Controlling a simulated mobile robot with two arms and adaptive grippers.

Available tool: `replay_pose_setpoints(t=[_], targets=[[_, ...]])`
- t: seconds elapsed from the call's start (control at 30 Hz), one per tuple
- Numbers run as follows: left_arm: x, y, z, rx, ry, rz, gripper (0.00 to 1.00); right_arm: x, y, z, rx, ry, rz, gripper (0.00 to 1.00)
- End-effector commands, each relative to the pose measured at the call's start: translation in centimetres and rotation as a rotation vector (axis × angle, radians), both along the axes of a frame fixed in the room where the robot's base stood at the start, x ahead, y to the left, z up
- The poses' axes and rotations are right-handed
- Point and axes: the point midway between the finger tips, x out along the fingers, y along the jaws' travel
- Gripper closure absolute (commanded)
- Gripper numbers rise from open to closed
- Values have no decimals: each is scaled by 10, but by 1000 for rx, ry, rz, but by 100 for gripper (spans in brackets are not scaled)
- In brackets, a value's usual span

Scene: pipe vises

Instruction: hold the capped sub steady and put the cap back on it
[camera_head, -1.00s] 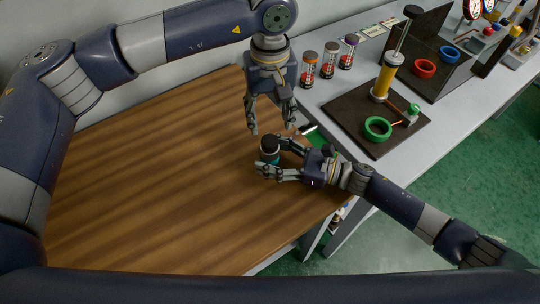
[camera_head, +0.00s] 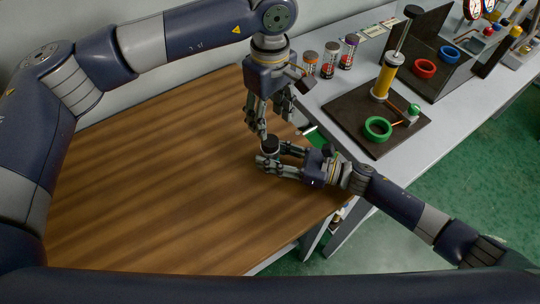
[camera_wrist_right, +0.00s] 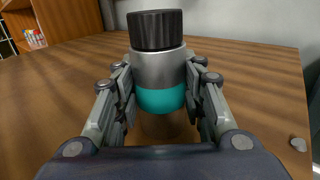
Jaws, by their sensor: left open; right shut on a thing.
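The capped sub stands upright between the fingers of my right gripper (camera_head: 270,156), which is shut on it. In the right wrist view the sub has a silver body (camera_wrist_right: 158,68) with a teal lower band (camera_wrist_right: 160,98). A black ribbed cap (camera_wrist_right: 155,30) sits on its top; the cap also shows in the head view (camera_head: 271,143). I cannot tell how firmly the cap is seated. My left gripper (camera_head: 273,128) is open and empty, pointing down just above and behind the cap. The sub's lower part is hidden by the right fingers in the head view.
The wooden table (camera_head: 150,190) is wide and clear to the left. A grey bench beyond its right edge carries several small jars (camera_head: 329,60), a dark board (camera_head: 345,112) with a green ring (camera_head: 377,128) and a yellow cylinder (camera_head: 384,80), and a red ring (camera_head: 424,68).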

Motion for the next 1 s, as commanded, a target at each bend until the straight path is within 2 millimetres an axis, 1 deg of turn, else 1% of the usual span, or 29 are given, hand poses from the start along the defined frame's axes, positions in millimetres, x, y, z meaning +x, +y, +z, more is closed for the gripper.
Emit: replay_pose_setpoints(t=[0.1,0.7,1.0], targets=[[0,0,0,0,0,215,50,0,0,0,0,0,0,100],[0,0,0,1,0,1342,50,0,0,0,0,0,-1,100],[0,0,0,1,0,1877,50,0,0,0,0,0,-1,100]])
